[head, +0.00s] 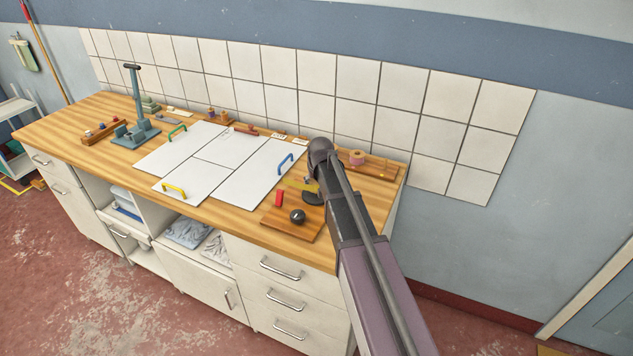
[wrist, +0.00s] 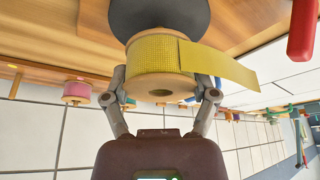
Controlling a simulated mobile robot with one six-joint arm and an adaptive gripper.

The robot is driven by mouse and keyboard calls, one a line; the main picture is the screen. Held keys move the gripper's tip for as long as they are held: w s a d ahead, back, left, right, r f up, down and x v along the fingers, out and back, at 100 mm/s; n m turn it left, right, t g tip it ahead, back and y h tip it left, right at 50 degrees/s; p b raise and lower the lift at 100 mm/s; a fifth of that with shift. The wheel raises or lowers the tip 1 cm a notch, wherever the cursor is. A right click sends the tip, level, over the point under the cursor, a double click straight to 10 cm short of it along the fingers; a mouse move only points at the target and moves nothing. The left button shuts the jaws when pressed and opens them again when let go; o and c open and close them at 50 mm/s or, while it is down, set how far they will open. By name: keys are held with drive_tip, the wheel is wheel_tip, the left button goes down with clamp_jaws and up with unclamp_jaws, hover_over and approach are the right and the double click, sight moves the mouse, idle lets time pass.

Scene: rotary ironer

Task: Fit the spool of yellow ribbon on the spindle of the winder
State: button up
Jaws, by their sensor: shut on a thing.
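The spool of yellow ribbon (wrist: 155,55) is between the two fingers of my gripper (wrist: 162,88) in the wrist view. It has pale wooden flanges, a hole in its end, and a loose ribbon tail to the right. A dark grey disc (wrist: 172,14), seemingly part of the winder, lies just beyond the spool. I cannot tell whether they touch. In the head view this dark disc (head: 312,198) sits on a wooden board (head: 283,226) with a black knob (head: 297,216). My arm hides most of the spool there. The spindle is not visible.
A red block (head: 279,198) stands on the board, left of the disc. A wooden rack with a pink spool (head: 357,158) is behind, by the tiled wall. White panels (head: 215,160) with coloured handles cover the middle of the bench. A blue-grey press (head: 136,120) stands at the left.

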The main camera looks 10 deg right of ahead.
drive_tip(key=shift+f+b, duration=0.3)
drive_tip(key=shift+f, duration=0.1)
idle(0.3)
drive_tip(key=o, duration=1)
drive_tip(key=shift+r, duration=0.15)
drive_tip(key=shift+r+p, duration=4.5)
drive_tip(key=shift+p, duration=0.15)
drive_tip(key=s+f+g+b, duration=0.1)
drive_tip(key=s+f+g, duration=0.1)
drive_tip(key=s, duration=1.2)
drive_tip(key=s+f+g+b, duration=0.1)
drive_tip(key=s+g, duration=0.1)
drive_tip(key=s, duration=1.3)
drive_tip(key=shift+d+f+g, duration=0.3)
drive_tip(key=shift+f, duration=0.1)
